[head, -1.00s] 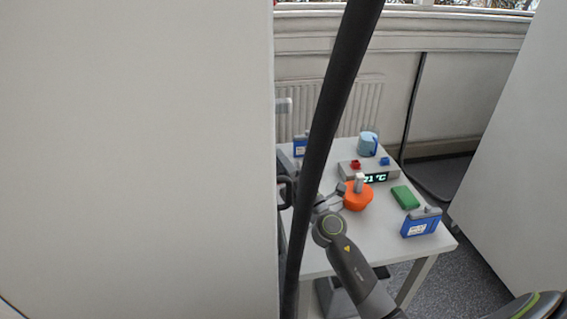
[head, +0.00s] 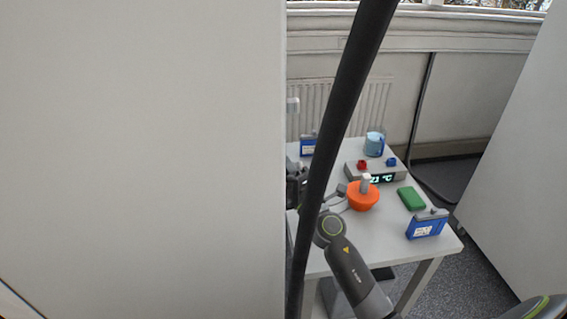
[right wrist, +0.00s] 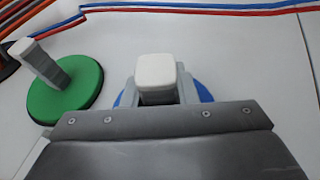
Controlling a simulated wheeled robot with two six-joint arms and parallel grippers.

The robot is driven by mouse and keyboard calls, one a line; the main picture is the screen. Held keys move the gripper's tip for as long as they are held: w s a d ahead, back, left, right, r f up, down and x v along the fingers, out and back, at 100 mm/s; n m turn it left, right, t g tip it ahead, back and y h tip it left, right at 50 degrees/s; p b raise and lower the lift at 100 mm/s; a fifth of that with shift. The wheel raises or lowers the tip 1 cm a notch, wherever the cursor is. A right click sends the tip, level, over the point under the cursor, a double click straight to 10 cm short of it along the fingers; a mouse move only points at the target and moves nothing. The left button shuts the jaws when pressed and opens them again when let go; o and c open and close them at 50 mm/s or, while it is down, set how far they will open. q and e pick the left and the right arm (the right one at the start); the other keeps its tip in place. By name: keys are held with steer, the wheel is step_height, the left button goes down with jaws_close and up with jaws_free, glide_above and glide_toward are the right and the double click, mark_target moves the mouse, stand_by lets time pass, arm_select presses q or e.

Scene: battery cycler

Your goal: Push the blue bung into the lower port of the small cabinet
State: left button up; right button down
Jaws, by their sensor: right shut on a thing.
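In the right wrist view my right gripper (right wrist: 157,88) is shut on the pale grip of the blue bung (right wrist: 155,72). The bung's blue disc shows on both sides behind the fingers; the rest of it is hidden by them. In the head view my right arm (head: 349,270) reaches up from the bottom. Its far end is largely hidden by the dark pole and the big pale panel, so the held bung cannot be seen there. I cannot make out the small cabinet or its lower port in either view. My left gripper does not show.
In the wrist view a green disc (right wrist: 76,88) with a grey grip lies at left, and red and blue cables (right wrist: 215,10) run behind. In the head view a pale panel (head: 140,160) and dark pole (head: 336,110) block much.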

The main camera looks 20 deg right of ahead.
steer(key=shift+w+a+r, duration=0.1)
steer(key=shift+w+a, duration=0.05)
steer(key=shift+a, duration=0.5)
jaws_free()
stand_by(0.7)
steer(key=b+v, duration=0.2)
steer(key=v, duration=0.9)
stand_by(1.3)
steer(key=shift+d, duration=0.1)
stand_by(0.4)
